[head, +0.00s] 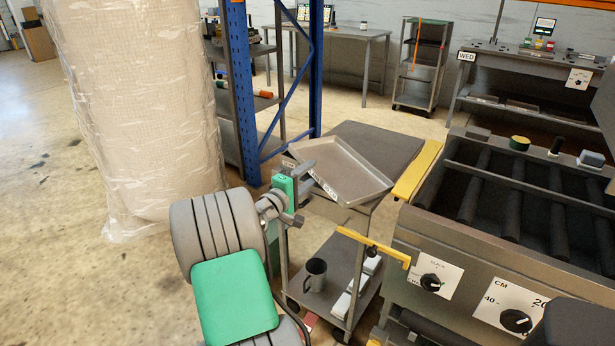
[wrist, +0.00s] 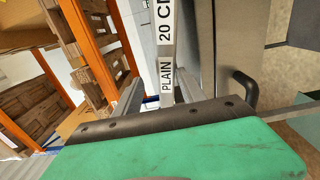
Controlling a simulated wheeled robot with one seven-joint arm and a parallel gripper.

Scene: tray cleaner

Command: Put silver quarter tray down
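The silver quarter tray (head: 345,172) is a shallow metal tray with a raised rim, over the dark top of a grey cart (head: 375,143). My gripper (head: 305,183) is at the tray's near left edge, with its fingers around the labelled rim. In the wrist view, the tray's rim (wrist: 166,75), marked "PLAIN" and "20 C…", runs between the fingers of my gripper (wrist: 158,92). The gripper looks shut on this rim. I cannot tell whether the tray touches the cart top.
The tray cleaner (head: 480,230) with rollers and dials stands at the right, a yellow strip (head: 418,171) along its left side. A low trolley (head: 335,270) holds a dark mug (head: 315,275). A blue rack post (head: 240,90) and a wrapped stack (head: 140,110) stand left.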

